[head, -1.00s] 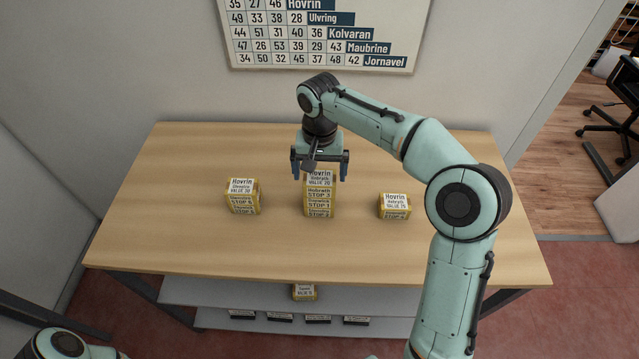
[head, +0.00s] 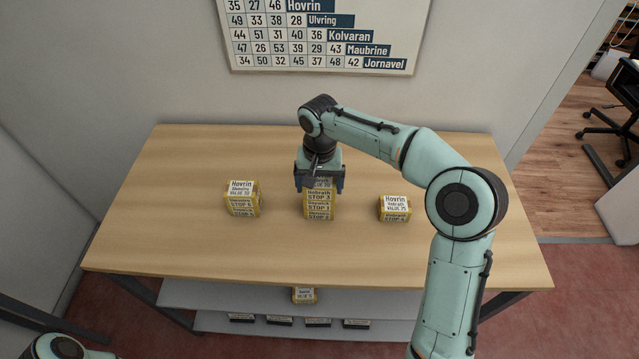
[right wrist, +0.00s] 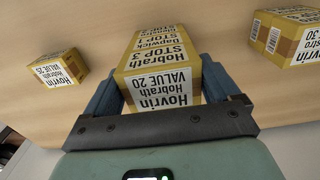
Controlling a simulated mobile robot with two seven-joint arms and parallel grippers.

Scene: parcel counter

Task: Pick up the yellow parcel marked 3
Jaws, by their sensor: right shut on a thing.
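The yellow parcel marked STOP 3 (head: 318,196) is the top one of a stack in the middle of the wooden counter. Its label reads Hobrath, STOP 3, and its top label reads Hovrin, VALUE 20. My right gripper (head: 319,186) is shut on this parcel from above, with a finger on each side, and hides part of its top. In the right wrist view the parcel (right wrist: 165,75) sits between the blue fingers (right wrist: 167,92). The parcel stays in line with the stacked parcels (head: 319,213) below it. My left gripper is out of view.
A yellow parcel marked STOP 6 (head: 242,199) stands to the left and another yellow parcel (head: 395,208) to the right, both apart from the stack. A further parcel (head: 304,295) sits on the lower shelf. A wall chart (head: 325,35) hangs behind the counter.

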